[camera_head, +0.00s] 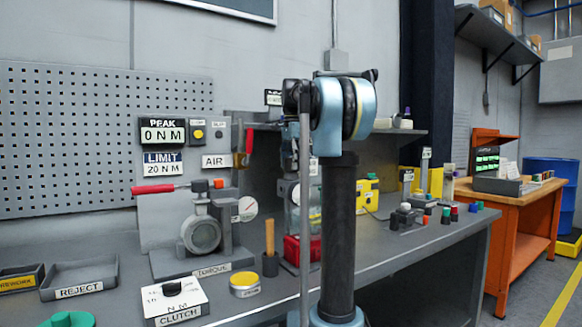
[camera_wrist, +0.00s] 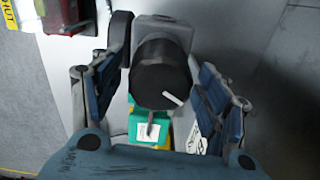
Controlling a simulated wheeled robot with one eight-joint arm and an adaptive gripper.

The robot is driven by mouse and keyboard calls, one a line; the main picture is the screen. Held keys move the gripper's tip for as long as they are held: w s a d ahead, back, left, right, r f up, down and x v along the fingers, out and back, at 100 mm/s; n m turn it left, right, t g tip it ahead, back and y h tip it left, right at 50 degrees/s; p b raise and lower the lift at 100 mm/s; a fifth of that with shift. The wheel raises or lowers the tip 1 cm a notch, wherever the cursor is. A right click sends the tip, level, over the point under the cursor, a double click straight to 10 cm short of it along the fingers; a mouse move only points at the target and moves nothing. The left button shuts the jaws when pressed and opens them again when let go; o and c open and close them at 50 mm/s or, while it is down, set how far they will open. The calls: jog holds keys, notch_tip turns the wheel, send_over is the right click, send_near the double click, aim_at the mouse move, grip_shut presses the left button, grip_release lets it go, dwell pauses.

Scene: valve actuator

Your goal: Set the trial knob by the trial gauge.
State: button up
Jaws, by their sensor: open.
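A round black knob (camera_wrist: 158,72) with a white pointer mark sits on a grey body in the wrist view. The mark points to the lower right. My gripper (camera_wrist: 160,95) is open, with one finger on each side of the knob; I cannot tell whether either touches it. A green part (camera_wrist: 148,125) with a pale label and a grey pin shows just below the knob. In the head view a white round dial (camera_head: 247,208) is on the torque stand, and a second dial (camera_head: 296,194) is partly hidden by my arm. I cannot tell which is the trial gauge.
The grey bench (camera_head: 400,245) holds the torque stand (camera_head: 200,235), a clutch box (camera_head: 175,300), a yellow tin (camera_head: 245,285) and a reject tray (camera_head: 80,280). A red object (camera_wrist: 75,15) shows at upper left in the wrist view. My arm hides the bench's middle.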

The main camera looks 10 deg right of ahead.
notch_tip(320, 180, up, 12)
jog(key=shift+w+f, duration=0.1)
jog(key=shift+f, duration=0.1)
dwell(0.4)
dwell(0.4)
